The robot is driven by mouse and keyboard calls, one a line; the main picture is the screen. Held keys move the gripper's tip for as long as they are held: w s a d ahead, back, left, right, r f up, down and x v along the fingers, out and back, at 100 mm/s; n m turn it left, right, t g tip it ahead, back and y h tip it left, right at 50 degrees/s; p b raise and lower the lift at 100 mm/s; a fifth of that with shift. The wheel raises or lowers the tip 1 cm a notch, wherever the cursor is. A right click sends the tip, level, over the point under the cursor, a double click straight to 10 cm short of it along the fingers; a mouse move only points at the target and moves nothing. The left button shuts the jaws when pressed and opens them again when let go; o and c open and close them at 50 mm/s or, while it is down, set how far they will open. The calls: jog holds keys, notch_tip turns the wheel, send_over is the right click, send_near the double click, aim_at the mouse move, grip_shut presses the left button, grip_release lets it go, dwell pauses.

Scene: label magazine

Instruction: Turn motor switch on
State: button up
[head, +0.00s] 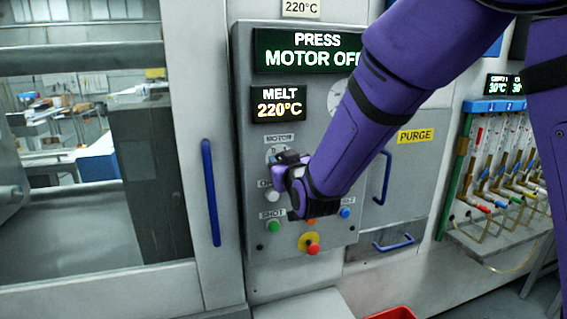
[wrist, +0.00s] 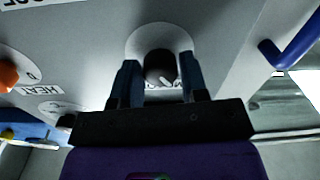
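The motor switch is a round dark knob (wrist: 160,67) with a pale pointer mark, set on a light round plate on the grey panel in the wrist view. In the head view the MOTOR label (head: 279,140) shows, with part of the switch plate under it; the knob is mostly hidden by my gripper (head: 287,158). In the wrist view my gripper (wrist: 160,80) has one finger on each side of the knob, close to it with slight gaps. A display (head: 312,50) above reads PRESS MOTOR OFF.
Below are a white button (head: 272,192), a green SHOT button (head: 273,226), a blue button (head: 345,213) and a red emergency button (head: 312,249) on yellow. An orange knob (wrist: 8,75) and HEAT label show in the wrist view. Blue handles (head: 211,192) flank the panel.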

jog(key=c, duration=0.5)
jog(key=shift+o, duration=0.2)
jog(key=shift+m, duration=7)
